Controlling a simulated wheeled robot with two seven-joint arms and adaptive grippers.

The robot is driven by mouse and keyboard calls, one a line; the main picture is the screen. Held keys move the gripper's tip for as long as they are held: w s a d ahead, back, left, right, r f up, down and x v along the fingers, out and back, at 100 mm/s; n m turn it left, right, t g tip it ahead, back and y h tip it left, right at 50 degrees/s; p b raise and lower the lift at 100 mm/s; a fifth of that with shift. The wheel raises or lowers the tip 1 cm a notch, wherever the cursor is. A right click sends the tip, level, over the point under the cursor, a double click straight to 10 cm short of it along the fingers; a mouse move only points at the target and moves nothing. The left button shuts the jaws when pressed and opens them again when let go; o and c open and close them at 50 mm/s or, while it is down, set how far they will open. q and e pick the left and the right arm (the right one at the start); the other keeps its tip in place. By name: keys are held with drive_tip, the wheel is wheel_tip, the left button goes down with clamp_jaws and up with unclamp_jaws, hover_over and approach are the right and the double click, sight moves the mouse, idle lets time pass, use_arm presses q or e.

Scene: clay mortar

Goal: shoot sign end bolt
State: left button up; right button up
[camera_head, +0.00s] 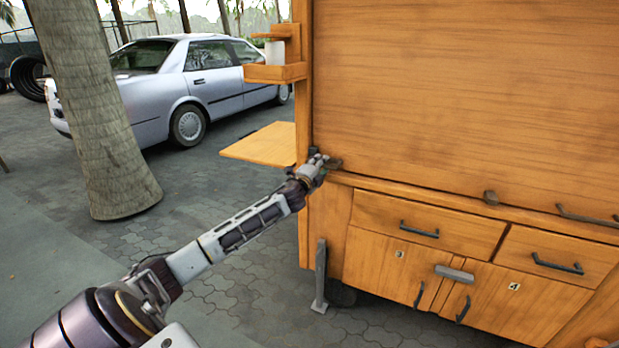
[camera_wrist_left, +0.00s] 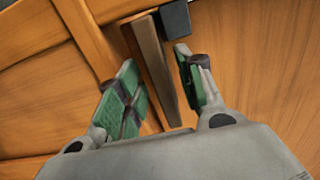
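A large wooden panel (camera_head: 460,90) fills the upper right of the head view, above a wooden ledge (camera_head: 400,187). A small dark metal piece (camera_head: 333,163), possibly the end bolt, sits at the panel's lower left corner. My left gripper (camera_head: 318,160) is right beside it and partly hides it. In the left wrist view, my left gripper (camera_wrist_left: 157,58) is open, its green-padded fingers apart. I cannot tell whether anything touches. My right gripper is not in view.
A second dark fitting (camera_head: 491,198) and a bar (camera_head: 585,217) sit along the ledge. A side shelf (camera_head: 265,145) sticks out left. A palm trunk (camera_head: 95,110) and silver car (camera_head: 195,85) stand behind.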

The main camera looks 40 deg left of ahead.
use_arm(q)
drive_tip(key=v, duration=1.1)
drive_tip(key=shift+s, duration=0.25)
idle(0.7)
idle(0.5)
